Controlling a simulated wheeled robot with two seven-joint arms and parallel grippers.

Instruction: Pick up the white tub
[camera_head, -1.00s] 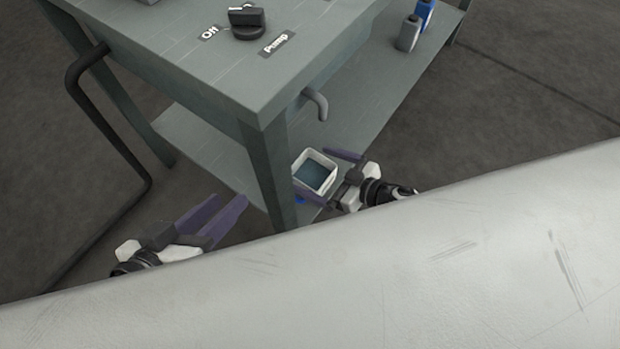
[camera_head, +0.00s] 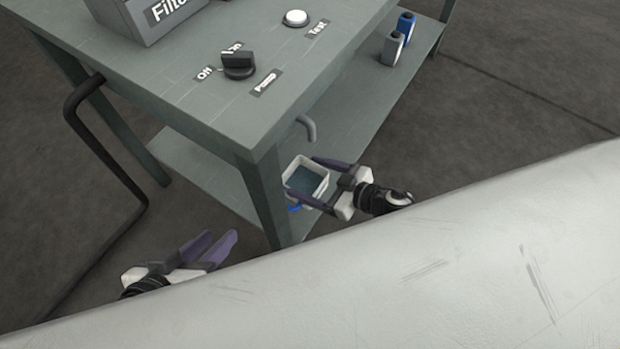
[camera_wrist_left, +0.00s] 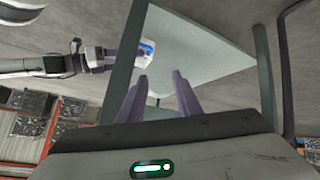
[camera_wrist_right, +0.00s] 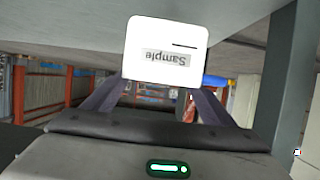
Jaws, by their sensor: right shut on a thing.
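The white tub (camera_head: 325,183) is an open square container with bluish liquid inside, near the front leg at the lower shelf's edge. My right gripper (camera_head: 303,175) comes from the right, its dark purple fingers shut on the tub. In the right wrist view the tub (camera_wrist_right: 166,62) shows a white wall with a "Sample" label, upside down, at the fingertips. The left wrist view also shows the tub (camera_wrist_left: 145,53), with some blue on it. I cannot tell whether it touches the shelf. My left gripper (camera_head: 220,242) is open and empty, left of the table leg.
The grey table (camera_head: 180,85) has a pump knob (camera_head: 238,66) and a white button (camera_head: 295,18) on top. A grey spout (camera_head: 308,127) hangs above the tub. Bottles (camera_head: 397,42) stand far along the lower shelf (camera_head: 365,95). A black bent rail (camera_head: 110,150) is at left.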

